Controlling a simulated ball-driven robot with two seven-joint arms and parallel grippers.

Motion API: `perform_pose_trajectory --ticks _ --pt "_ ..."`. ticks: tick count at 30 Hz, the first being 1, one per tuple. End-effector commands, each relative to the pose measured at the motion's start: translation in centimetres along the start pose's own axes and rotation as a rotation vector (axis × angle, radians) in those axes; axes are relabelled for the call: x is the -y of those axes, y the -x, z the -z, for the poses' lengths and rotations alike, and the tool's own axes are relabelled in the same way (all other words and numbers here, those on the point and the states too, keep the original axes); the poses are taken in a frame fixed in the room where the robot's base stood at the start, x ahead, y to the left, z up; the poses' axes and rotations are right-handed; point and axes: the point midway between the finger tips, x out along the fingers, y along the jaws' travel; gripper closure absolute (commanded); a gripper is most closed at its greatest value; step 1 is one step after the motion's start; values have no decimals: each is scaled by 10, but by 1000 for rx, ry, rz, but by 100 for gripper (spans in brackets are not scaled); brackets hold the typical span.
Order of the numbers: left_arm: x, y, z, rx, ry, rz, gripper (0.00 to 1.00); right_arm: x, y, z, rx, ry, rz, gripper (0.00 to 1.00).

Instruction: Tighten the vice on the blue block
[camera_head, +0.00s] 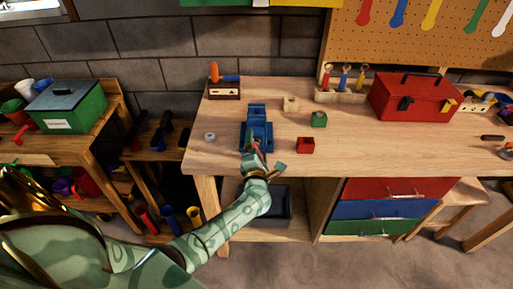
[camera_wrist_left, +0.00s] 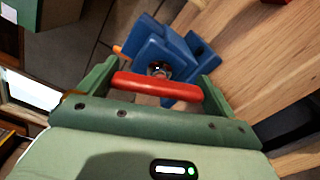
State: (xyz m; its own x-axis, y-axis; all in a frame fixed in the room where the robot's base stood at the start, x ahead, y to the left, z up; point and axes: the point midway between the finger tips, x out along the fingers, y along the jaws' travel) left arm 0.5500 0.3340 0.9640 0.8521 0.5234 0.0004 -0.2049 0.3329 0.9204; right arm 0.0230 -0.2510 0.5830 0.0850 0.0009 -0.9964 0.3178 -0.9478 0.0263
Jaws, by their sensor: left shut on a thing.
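The blue vice (camera_head: 257,134) stands near the front edge of the wooden workbench (camera_head: 225,150). My left gripper (camera_head: 254,157) is at the front of the vice. In the left wrist view, the blue vice body (camera_wrist_left: 172,52) is beyond the gripper, and its red handle (camera_wrist_left: 157,86) lies crosswise between the two green fingers. My left gripper (camera_wrist_left: 158,88) is shut on this handle. I cannot tell the blue block apart from the blue vice in either view. My right gripper is not in view.
A metal ring (camera_head: 210,136) lies left of the vice. A red block (camera_head: 305,145), a green block (camera_head: 319,119) and a pale wooden block (camera_head: 290,103) are to its right. A red toolbox (camera_head: 411,97) stands farther right. The bench front between is clear.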

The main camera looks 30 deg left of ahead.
Motion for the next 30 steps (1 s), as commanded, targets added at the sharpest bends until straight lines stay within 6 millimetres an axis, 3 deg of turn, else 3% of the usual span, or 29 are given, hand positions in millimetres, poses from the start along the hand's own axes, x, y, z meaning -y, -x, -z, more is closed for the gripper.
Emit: perform_pose_trajectory --ticks 7,8,9,24,30 --pt "4 2 1 0 -7 8 32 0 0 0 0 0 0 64" --pt "4 2 1 0 -7 8 4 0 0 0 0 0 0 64" --pt "4 3 1 0 -7 8 0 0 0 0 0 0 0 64" --pt "6 2 3 -3 10 10 0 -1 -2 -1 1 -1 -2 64" --pt "10 2 5 0 283 7 0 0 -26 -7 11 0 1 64"
